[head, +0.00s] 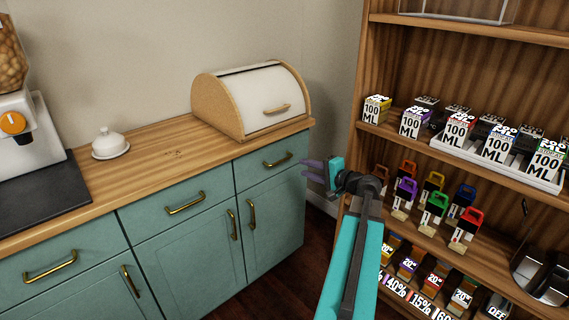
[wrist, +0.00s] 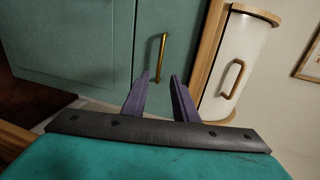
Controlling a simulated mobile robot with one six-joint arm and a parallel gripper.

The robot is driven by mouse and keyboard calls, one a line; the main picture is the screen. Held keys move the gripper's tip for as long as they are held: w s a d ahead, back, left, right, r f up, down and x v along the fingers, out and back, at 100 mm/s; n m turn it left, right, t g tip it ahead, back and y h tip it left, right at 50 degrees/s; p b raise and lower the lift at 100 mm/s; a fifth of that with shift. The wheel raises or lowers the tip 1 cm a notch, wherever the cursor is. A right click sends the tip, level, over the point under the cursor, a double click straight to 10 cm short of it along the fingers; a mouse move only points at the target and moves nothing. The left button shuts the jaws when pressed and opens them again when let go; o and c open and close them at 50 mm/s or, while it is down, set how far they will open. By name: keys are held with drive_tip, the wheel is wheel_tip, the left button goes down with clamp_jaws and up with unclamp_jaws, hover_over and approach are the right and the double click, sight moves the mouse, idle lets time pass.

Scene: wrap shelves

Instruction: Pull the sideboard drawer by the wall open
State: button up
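The teal sideboard has a drawer by the wall (head: 267,166) at its right end, under the wooden top. Its front lies flush with the fronts beside it, so it looks closed. Its brass bar handle (head: 278,159) also shows in the wrist view (wrist: 159,58), upright there because that view is rolled. My gripper (head: 304,169) is right of the handle in the head view, its purple fingers pointing left toward the drawer. In the wrist view the fingers (wrist: 160,78) are apart and empty. The handle shows beyond the tips, roughly between them.
A bread box (head: 265,100) stands on the sideboard top above the drawer. Below the drawer is a cupboard door with an upright handle (head: 251,214). A wooden shelf (head: 430,145) with boxes and small coloured items stands right, close to my arm. Dark floor lies between.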

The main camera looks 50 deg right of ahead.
sight(282, 161)
drive_tip(key=x, duration=1.2)
drive_tip(key=shift+b, duration=0.35)
drive_tip(key=shift+c, duration=0.4)
clamp_jaws()
drive_tip(key=shift+a, duration=0.1)
idle(0.6)
